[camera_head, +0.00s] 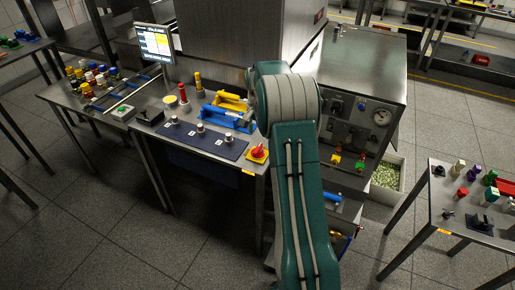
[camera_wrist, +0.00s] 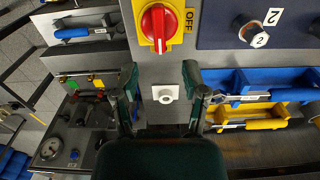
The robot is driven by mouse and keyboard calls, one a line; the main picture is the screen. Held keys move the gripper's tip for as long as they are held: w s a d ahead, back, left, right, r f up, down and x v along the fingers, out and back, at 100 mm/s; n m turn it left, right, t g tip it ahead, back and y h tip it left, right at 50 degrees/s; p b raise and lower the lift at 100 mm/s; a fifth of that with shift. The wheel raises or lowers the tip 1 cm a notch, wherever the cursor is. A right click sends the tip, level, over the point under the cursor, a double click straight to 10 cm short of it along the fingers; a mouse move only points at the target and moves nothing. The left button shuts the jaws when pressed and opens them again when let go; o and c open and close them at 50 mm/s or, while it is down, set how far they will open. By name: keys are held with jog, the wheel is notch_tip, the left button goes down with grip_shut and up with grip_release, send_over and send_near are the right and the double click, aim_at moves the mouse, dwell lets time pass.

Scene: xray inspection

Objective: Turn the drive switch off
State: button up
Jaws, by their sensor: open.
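A red rotary switch (camera_wrist: 158,25) sits on a yellow plate at the top of the wrist view. The word OFF is printed on the plate to its right. Its raised grip runs roughly up and down in that view. In the head view the switch (camera_head: 259,151) is at the front right corner of the steel bench. My gripper (camera_wrist: 160,80) is open, with one finger on each side and nothing between them. Its fingertips are below the switch in the wrist view, apart from it. In the head view my arm hides the gripper.
A blue panel (camera_head: 202,140) with numbered knobs lies left of the switch in the head view. Blue and yellow trays (camera_head: 226,112) stand behind it. A cabinet with a gauge (camera_head: 381,117) stands right.

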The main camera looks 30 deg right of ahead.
aim_at(258, 147)
notch_tip(258, 147, down, 9)
jog(key=shift+r, duration=0.15)
grip_shut()
